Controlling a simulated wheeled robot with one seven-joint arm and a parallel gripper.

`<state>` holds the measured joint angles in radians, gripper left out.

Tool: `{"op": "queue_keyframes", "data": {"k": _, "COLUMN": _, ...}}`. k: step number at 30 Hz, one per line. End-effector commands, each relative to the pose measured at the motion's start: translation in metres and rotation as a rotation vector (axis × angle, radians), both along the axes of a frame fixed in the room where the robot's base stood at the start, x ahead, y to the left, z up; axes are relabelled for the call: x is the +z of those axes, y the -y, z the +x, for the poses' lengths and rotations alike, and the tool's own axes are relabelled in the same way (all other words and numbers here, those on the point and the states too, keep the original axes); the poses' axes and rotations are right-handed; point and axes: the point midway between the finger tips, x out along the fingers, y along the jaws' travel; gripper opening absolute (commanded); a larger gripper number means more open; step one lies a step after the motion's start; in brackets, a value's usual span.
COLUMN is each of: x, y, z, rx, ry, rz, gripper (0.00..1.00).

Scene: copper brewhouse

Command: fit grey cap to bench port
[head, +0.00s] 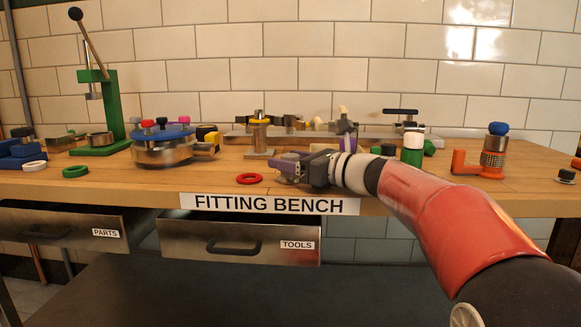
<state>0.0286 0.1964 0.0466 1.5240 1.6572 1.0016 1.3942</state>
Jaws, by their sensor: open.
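My gripper (284,168) is low over the front of the bench (130,178), pointing left, just right of a red ring (249,179). Its jaws are open, and I see nothing held between them. I cannot pick out the grey cap for certain. A small grey and black piece (566,175) lies at the far right of the bench, but I cannot tell if it is a cap. No bench port can be told apart with certainty. A metal rail with fittings (240,137) runs along the back. My gripper and arm hide part of the bench top behind them.
A green lever press (108,110) and a round stand with coloured knobs (163,150) stand left. A yellow-topped post (259,140) is behind my gripper. A green-and-white cylinder (412,150) and an orange holder (468,166) stand right. Drawers PARTS (70,235) and TOOLS (240,240) stick out below.

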Motion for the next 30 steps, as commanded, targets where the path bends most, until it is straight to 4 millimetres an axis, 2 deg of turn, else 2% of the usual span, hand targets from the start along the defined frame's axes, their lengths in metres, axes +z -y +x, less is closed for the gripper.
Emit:
{"op": "queue_keyframes", "data": {"k": 8, "x": 0.0006, "y": -0.0036, "z": 0.0018, "rx": 0.0, "ry": 0.001, "rz": 0.0, "gripper": 0.63}}
{"op": "queue_keyframes", "data": {"k": 20, "x": 0.0005, "y": -0.0032, "z": 0.0017, "rx": 0.0, "ry": 0.001, "rz": 0.0, "gripper": 0.12}}
{"op": "queue_keyframes", "data": {"k": 30, "x": 0.0055, "y": -0.0032, "z": 0.0017, "rx": 0.0, "ry": 0.003, "rz": 0.001, "gripper": 0.11}}
